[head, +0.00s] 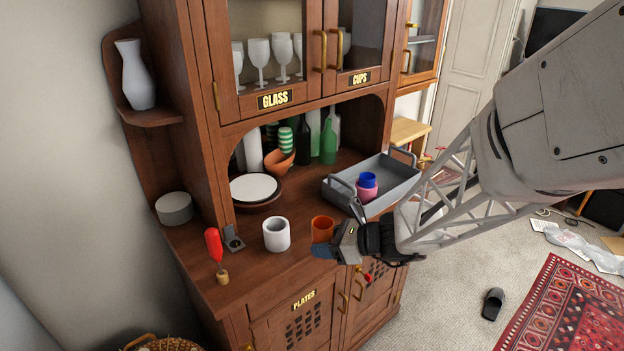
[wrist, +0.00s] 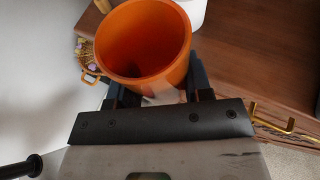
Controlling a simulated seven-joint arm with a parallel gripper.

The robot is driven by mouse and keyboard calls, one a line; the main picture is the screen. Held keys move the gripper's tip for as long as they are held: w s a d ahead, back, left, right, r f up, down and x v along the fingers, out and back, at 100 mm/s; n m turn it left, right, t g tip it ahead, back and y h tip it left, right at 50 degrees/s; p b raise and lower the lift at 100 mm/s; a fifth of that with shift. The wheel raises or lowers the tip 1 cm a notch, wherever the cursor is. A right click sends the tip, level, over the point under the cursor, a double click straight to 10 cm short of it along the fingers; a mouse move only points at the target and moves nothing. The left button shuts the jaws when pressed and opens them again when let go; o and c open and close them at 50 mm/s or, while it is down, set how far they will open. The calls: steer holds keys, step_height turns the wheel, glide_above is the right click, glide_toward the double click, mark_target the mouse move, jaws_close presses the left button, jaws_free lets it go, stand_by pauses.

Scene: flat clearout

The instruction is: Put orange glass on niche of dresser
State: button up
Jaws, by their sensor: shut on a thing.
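The orange glass (head: 322,228) is at the front edge of the dresser (head: 255,268), right of a white cup. My gripper (head: 335,246) is shut on it. In the wrist view the orange glass (wrist: 145,45) stands open end toward the camera, between the two dark fingers (wrist: 160,88). I cannot tell whether its base touches the dresser top. The dresser's niche (head: 345,165) is the open recess under the glass-door cabinets, with bottles and bowls at its back.
A white cup (head: 276,235) stands close left of the glass. A grey tray (head: 398,180) holds a blue and a pink cup. Plates (head: 254,188), an orange bowl (head: 279,161) and green bottles (head: 328,142) fill the back. Some bare wood lies between plates and tray.

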steer(key=w+d+r+m+t+h, duration=0.2)
steer(key=w+d+r+m, duration=0.15)
steer(key=w, duration=0.45)
steer(key=w+d+r+m+t+h, duration=0.1)
steer(key=w+d+r+m+t, duration=0.2)
steer(key=w, duration=0.5)
steer(key=w+d+r+m+t+h, duration=0.1)
steer(key=w+d+r+t+h, duration=0.1)
steer(key=w+d+r, duration=0.45)
steer(key=w+d+f+m+t+h, duration=0.1)
steer(key=w+d+f+m+h, duration=0.2)
steer(key=w+h, duration=0.15)
steer(key=w+d+f+m+t+h, duration=0.2)
steer(key=w+d+m+h, duration=0.15)
steer(key=w, duration=0.25)
steer(key=s+a+f+m+h, duration=0.1)
steer(key=s+a, duration=0.3)
steer(key=a, duration=0.6)
steer(key=s+a+f+m+h, duration=0.1)
steer(key=s+a+f, duration=0.2)
steer(key=a, duration=0.8)
steer(key=s+a+f+m+h, duration=0.1)
steer(key=s+a+f+m, duration=0.1)
steer(key=s+a, duration=0.5)
steer(key=a, duration=0.3)
steer(key=shift+s+a+h, duration=0.2)
steer(key=shift+s+h, duration=0.05)
steer(key=shift+h, duration=0.15)
steer(key=shift+r, duration=0.1)
